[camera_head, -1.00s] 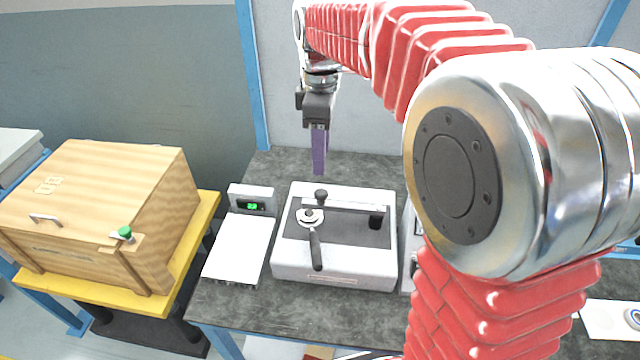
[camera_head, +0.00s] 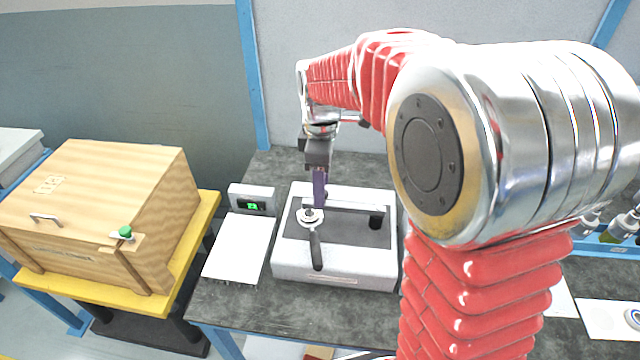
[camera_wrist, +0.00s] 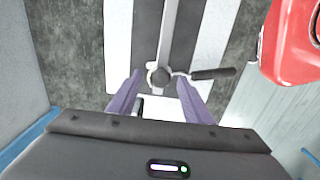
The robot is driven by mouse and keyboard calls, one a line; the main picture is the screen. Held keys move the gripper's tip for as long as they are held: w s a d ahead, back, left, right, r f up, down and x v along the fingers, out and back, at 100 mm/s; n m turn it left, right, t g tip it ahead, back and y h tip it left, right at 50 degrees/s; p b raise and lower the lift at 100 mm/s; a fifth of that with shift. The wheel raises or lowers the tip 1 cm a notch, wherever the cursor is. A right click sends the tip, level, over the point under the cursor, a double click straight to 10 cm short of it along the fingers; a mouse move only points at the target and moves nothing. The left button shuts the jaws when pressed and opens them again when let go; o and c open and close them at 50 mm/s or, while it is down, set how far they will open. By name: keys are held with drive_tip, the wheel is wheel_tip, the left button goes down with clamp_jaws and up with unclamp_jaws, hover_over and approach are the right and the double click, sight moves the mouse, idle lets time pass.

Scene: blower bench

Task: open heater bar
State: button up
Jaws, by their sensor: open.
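The white bench device (camera_head: 335,272) has a dark top plate with a light heater bar (camera_head: 350,206) lying across it. My gripper (camera_head: 319,204) is over the knob end of the bar, pointing down. Contact cannot be told.
A small box with a green display (camera_head: 252,204) and a white plate (camera_head: 238,250) stand left of the device. A wooden box (camera_head: 95,215) with a green button sits on a yellow stand further left. Bare dark bench (camera_head: 270,308) lies in front.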

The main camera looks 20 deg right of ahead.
drive_tip(key=shift+c, duration=0.6)
clamp_jaws()
drive_tip(key=shift+a, duration=0.1)
drive_tip(key=shift+w, duration=0.1)
